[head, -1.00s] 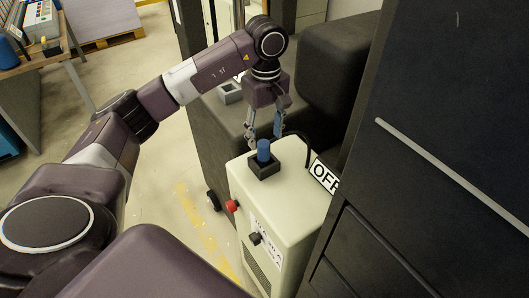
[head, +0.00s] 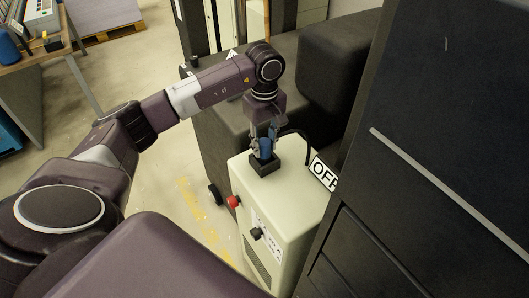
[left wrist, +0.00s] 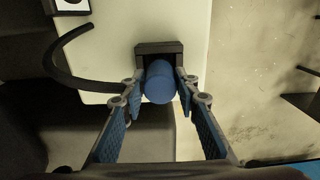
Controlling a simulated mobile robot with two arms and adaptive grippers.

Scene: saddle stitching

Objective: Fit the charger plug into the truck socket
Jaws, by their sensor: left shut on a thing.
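The charger plug (head: 266,148) is a blue cylinder standing upright in a dark square holder (head: 264,166) on top of the pale charger box (head: 285,190). My left gripper (head: 263,143) points down from above, with its fingers closed on the plug's sides. In the left wrist view the plug (left wrist: 159,82) sits between the two fingertips of the gripper (left wrist: 158,92), with the holder (left wrist: 158,48) behind it. The truck (head: 215,135) is the dark body behind the charger. Its socket cannot be made out now; my arm covers that area. My right gripper is not in view.
A black cable (left wrist: 70,72) curves beside the plug. A tall dark cabinet (head: 440,130) with an OFF sign (head: 323,174) near it closes off the right side. The charger front has a red button (head: 233,201). Open floor (head: 170,190) lies to the left.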

